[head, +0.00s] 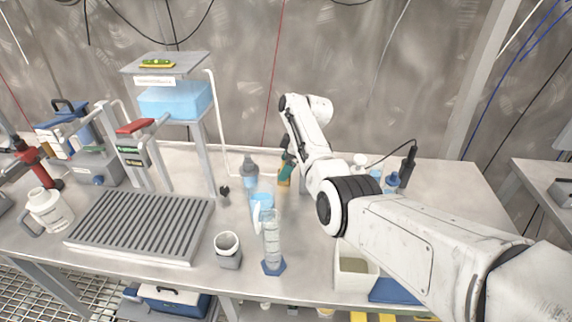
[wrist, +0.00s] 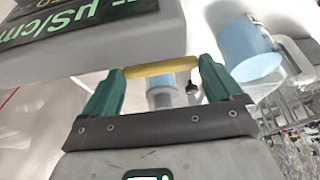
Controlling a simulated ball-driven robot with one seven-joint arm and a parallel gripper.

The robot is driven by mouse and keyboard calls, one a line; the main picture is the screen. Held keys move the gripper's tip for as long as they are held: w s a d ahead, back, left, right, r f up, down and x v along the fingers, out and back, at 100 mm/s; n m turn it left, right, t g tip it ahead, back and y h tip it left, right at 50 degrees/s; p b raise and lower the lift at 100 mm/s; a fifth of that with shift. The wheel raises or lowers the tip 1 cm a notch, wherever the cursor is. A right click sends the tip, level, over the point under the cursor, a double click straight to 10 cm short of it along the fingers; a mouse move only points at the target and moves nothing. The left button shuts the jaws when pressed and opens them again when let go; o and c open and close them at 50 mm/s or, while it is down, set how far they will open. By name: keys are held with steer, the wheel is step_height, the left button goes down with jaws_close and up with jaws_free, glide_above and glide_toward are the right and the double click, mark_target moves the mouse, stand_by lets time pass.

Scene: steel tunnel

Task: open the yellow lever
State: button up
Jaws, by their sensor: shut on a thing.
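The yellow lever (wrist: 160,68) is a short bar that lies across the wrist view, between the tips of my gripper's green fingers. My gripper (wrist: 158,76) is shut on it, with one finger at each end of the bar. Where the lever joins its mount is hidden. In the head view my gripper (head: 287,158) is small and partly covered by my arm, above the back middle of the bench. A yellow-orange patch (head: 284,179) shows just below it there; I cannot tell whether it is the lever.
A grey box with a µS/cm display (wrist: 90,35) stands close beyond my fingers. A light blue cylinder (wrist: 243,52) is at right.

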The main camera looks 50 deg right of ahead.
steer(key=shift+r, duration=0.1)
steer(key=o, duration=1.2)
steer(key=shift+c, duration=0.2)
steer(key=v, duration=1)
steer(key=shift+r, duration=0.35)
steer(key=shift+d, duration=0.1)
steer(key=shift+r, duration=0.1)
